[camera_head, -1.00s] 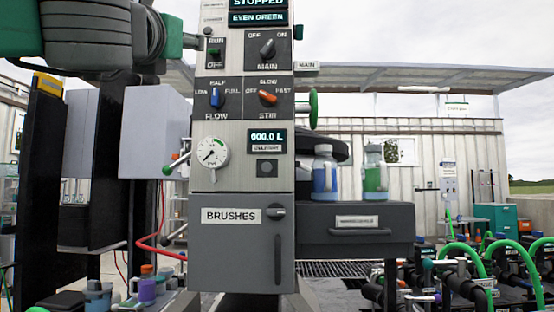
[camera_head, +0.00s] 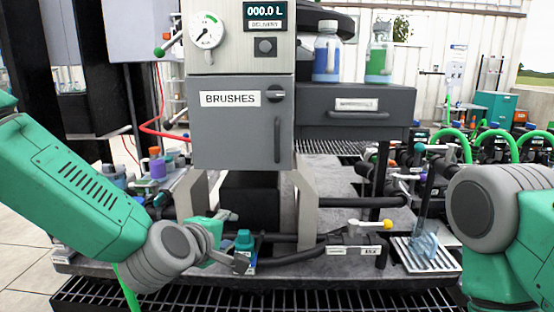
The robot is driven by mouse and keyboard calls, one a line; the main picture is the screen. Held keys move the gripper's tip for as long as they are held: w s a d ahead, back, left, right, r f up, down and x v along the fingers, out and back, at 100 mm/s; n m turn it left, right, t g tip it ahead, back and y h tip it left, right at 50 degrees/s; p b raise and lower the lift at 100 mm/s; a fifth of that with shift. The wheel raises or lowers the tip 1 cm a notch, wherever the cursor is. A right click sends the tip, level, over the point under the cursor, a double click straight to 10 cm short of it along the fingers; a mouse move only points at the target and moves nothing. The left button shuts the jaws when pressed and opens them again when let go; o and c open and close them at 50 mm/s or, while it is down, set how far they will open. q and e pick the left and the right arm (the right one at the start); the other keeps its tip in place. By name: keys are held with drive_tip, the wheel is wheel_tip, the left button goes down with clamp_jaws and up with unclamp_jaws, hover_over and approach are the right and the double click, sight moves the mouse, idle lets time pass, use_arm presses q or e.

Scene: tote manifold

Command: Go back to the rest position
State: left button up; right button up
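My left arm comes in from the left, green with grey joints, and reaches low in front of the cabinet. My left gripper (camera_head: 238,262) is at its end, small and partly hidden by the wrist, beside a teal-capped fitting (camera_head: 245,240) on the bench. I cannot tell whether its fingers are open or shut, or whether it touches the fitting. My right arm shows at the right edge as a large grey joint and green links. My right gripper is not in view.
A grey cabinet marked BRUSHES (camera_head: 240,122) stands in the middle, with a gauge (camera_head: 206,30) above. A drawer unit (camera_head: 355,112) carries two bottles. Pipes, a valve block (camera_head: 355,250) and a ribbed tray (camera_head: 425,255) crowd the bench. Floor grating (camera_head: 150,298) runs along the front.

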use_arm(q)
drive_tip(key=s+a+f+m+g+y+p, duration=0.1)
drive_tip(key=s+a+f+m+g, duration=0.25)
drive_tip(key=s+f, duration=0.55)
drive_tip(key=s+a+f+m+g+p, duration=0.1)
drive_tip(key=s+a+f+m+g, duration=0.25)
drive_tip(key=s+f, duration=0.55)
drive_tip(key=s+a+f+m+g+y+p, duration=0.1)
drive_tip(key=s+a+f+m, duration=0.3)
drive_tip(key=s, duration=0.5)
drive_tip(key=s+a+f+m+g+y+p, duration=0.1)
drive_tip(key=s+a+f+m+g, duration=0.3)
drive_tip(key=s+a, duration=0.3)
drive_tip(key=s+f, duration=0.1)
drive_tip(key=s, duration=0.2)
drive_tip(key=shift+f+y, duration=0.25)
drive_tip(key=shift+y, duration=0.15)
